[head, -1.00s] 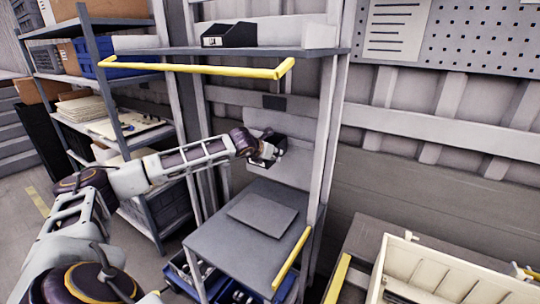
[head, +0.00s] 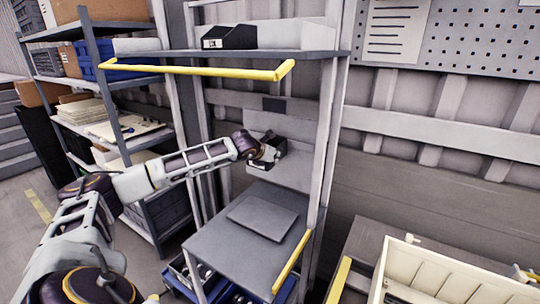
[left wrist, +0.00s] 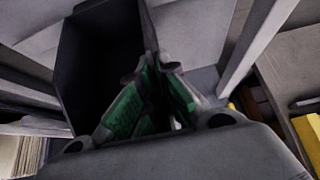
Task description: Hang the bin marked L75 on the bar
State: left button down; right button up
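My left gripper (head: 266,152) is shut on a small black bin (head: 278,147) in front of the grey back panel of the cart. A pale label (head: 262,156) shows on the bin's front; I cannot read its mark. In the left wrist view the green-padded fingers (left wrist: 152,92) close together on one wall of the dark bin (left wrist: 98,60). The bin is above the cart's grey lower shelf (head: 215,245). A grey strip (head: 300,150) runs behind it; I cannot tell whether the bin touches it. My right gripper is out of view.
Another labelled black bin (head: 229,37) stands on the upper shelf (head: 310,54). A yellow bar (head: 200,71) runs along that shelf's front. A flat grey plate (head: 262,218) lies below the held bin. A cream tray (head: 440,268) is at the lower right.

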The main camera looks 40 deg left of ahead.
pick_arm(q)
jog(key=shift+r, duration=0.35)
